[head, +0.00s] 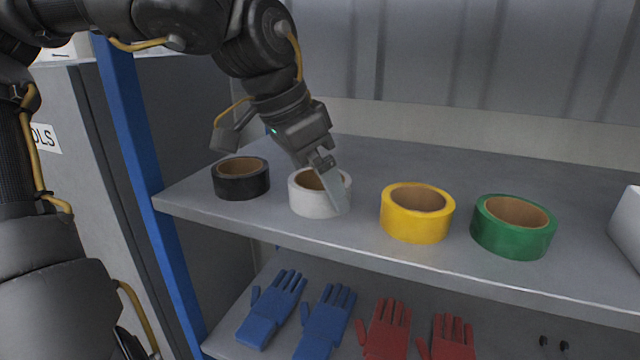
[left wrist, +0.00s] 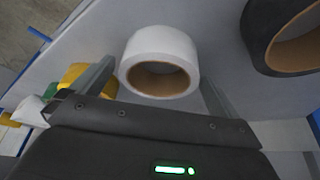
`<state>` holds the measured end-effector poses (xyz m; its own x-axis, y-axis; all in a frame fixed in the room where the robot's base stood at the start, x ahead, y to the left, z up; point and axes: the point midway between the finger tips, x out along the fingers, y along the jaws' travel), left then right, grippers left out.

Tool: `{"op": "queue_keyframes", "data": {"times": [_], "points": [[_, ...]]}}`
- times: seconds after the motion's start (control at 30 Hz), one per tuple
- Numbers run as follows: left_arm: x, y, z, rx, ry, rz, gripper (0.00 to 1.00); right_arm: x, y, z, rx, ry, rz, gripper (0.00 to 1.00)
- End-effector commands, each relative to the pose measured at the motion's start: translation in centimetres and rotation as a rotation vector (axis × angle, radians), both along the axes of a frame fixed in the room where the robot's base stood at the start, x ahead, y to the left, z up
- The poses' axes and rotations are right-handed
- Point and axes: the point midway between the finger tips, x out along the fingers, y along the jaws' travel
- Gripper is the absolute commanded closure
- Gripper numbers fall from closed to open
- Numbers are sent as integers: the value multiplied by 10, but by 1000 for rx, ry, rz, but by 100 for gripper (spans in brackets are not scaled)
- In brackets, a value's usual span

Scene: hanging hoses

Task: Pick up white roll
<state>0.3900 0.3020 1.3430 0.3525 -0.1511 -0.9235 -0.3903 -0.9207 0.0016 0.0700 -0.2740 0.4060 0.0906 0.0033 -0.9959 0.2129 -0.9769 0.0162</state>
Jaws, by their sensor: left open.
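The white roll (head: 306,201) of tape lies flat on the upper shelf, second from the left, between the black roll and the yellow roll. It also shows in the left wrist view (left wrist: 160,45), with its brown core facing the gripper. My left gripper (head: 330,188) is at the white roll, pointing down, and hides part of its right side. In the left wrist view its open fingers (left wrist: 155,88) are on either side of the roll's near part. I cannot tell whether they touch it. My right gripper is not in view.
A black roll (head: 241,180) stands to the left; a yellow roll (head: 416,222) and a green roll (head: 513,232) stand to the right. A white object (head: 628,225) is at the right edge. Blue gloves (head: 268,310) and red gloves (head: 387,330) lie on the lower shelf. A blue post (head: 140,170) bounds the left.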

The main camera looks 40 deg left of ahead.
Motion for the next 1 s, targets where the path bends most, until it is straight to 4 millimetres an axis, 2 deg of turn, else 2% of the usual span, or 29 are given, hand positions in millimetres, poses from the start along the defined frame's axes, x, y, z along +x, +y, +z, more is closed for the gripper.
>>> {"op": "queue_keyframes", "data": {"times": [0.17,0.53,0.8,1.0], "points": [[0,0,0,0,-1,0,0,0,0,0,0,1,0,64],[0,0,0,0,1,0,46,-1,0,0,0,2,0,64],[0,0,1,1,0,0,46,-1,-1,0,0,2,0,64],[-1,1,10,1,1,4,46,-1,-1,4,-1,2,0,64]]}}
